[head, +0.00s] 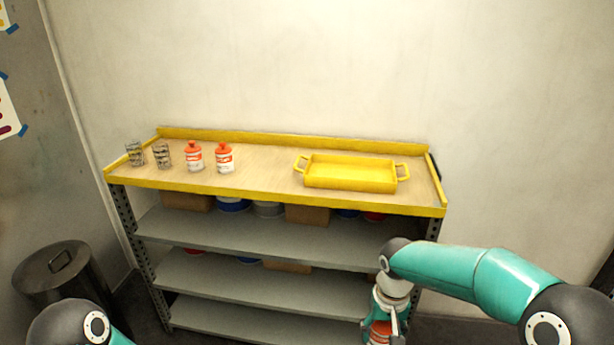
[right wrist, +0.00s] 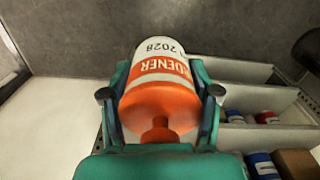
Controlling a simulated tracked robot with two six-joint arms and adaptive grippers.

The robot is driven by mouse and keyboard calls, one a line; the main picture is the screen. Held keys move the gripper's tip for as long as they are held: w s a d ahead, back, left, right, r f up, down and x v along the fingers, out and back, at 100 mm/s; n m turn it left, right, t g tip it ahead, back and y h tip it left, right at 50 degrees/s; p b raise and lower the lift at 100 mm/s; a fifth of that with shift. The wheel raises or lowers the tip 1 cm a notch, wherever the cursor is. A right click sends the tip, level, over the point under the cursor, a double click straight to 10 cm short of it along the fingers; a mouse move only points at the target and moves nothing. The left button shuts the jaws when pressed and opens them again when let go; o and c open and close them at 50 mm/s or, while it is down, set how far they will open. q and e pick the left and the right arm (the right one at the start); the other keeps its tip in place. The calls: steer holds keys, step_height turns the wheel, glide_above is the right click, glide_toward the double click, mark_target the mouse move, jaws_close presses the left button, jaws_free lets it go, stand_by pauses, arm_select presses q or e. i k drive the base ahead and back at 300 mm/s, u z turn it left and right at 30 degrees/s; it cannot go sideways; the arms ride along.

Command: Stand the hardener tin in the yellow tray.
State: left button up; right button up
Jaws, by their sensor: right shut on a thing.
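The hardener tin (right wrist: 160,75), white and orange with a "HARDENER" label, is between the two fingers of my right gripper (right wrist: 160,94) in the right wrist view. The gripper is shut on it. In the head view my right gripper (head: 387,316) is low, in front of the rack's right end, and an orange part of the tin (head: 379,333) shows at the bottom edge. The yellow tray (head: 350,175) with two side handles sits on the right half of the rack's top, and it looks empty. My left gripper is outside the view; only part of that arm shows at bottom left.
The wooden rack top (head: 262,172) has a raised yellow rim. Two orange-and-white containers (head: 195,158) (head: 225,159) and two glass jars (head: 135,153) (head: 162,156) stand at its left. Bare surface lies between them and the tray. A dark bin (head: 66,275) stands at left.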

mark_target(350, 177)
steer(key=u, duration=0.2)
steer(key=k, duration=0.6)
steer(key=u, duration=0.25)
steer(key=i, duration=1.65)
steer(key=z, duration=0.35)
